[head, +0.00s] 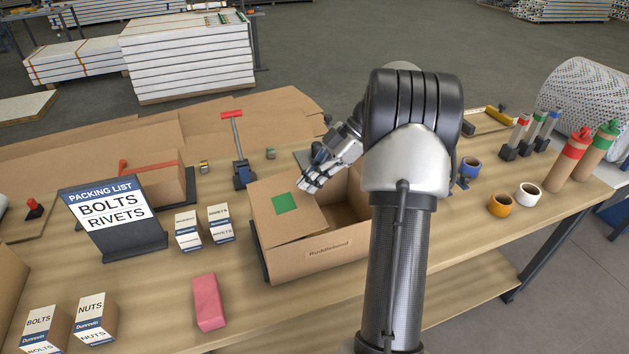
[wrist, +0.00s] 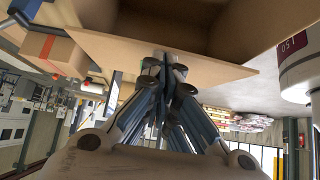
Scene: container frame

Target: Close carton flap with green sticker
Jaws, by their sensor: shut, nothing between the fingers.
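The open carton (head: 345,262) stands on the workbench with its label facing the front. Its left flap (head: 285,228) bears the green sticker (head: 285,202) and leans over the left part of the opening; the right part is open and looks empty. My gripper (head: 308,186) is shut and empty at the flap's upper right corner. In the wrist view the fingertips (wrist: 165,62) are at the tan flap (wrist: 105,50), seemingly touching it. The carton's dark interior (wrist: 190,30) shows beyond. My arm hides the carton's right side in the head view.
The packing list sign (head: 112,218) and small rivets boxes (head: 188,230) stand left of the carton. A pink block (head: 208,302) lies in front. A red-topped tool (head: 240,150) stands behind the carton.

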